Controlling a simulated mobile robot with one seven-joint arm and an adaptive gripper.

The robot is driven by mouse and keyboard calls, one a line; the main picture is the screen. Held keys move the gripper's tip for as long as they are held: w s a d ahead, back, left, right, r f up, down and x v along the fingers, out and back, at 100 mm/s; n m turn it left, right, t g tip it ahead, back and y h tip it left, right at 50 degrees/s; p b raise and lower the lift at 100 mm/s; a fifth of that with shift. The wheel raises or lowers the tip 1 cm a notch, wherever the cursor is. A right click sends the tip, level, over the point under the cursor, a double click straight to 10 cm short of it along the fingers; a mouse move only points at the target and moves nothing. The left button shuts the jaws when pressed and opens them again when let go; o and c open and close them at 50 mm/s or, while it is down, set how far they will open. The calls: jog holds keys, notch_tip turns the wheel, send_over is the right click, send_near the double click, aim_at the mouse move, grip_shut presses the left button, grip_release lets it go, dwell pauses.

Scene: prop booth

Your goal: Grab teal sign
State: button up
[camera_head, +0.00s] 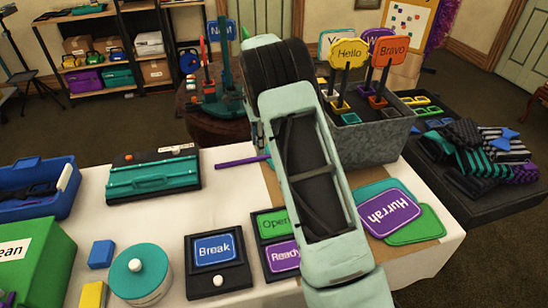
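A teal sign (371,188) lies flat on the right part of the table. It is partly covered by the purple "Hurrah" sign (390,213), and a green sign (428,228) lies beside them. A pale sign with a teal edge (327,43) stands at the back, mostly hidden behind the yellow "Hello" sign (348,53). A purple stick (238,162) with a teal bit at its right end runs behind my arm; what it belongs to is hidden. My arm crosses the middle of the view. My gripper is not visible, so its state does not show.
A grey box (368,142) holds upright signs, including the orange "Bravo" sign (391,50). A teal-topped case (152,176), a "Break" sign box (213,250), a round teal-lidded tin (139,272) and a blue crate (62,205) crowd the left. Dark shelves (102,43) stand behind.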

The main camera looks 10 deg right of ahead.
aim_at(258, 159)
jog(key=shift+a+f, duration=0.1)
jog(key=shift+f, duration=2.25)
jog(key=shift+f, duration=0.15)
grip_shut()
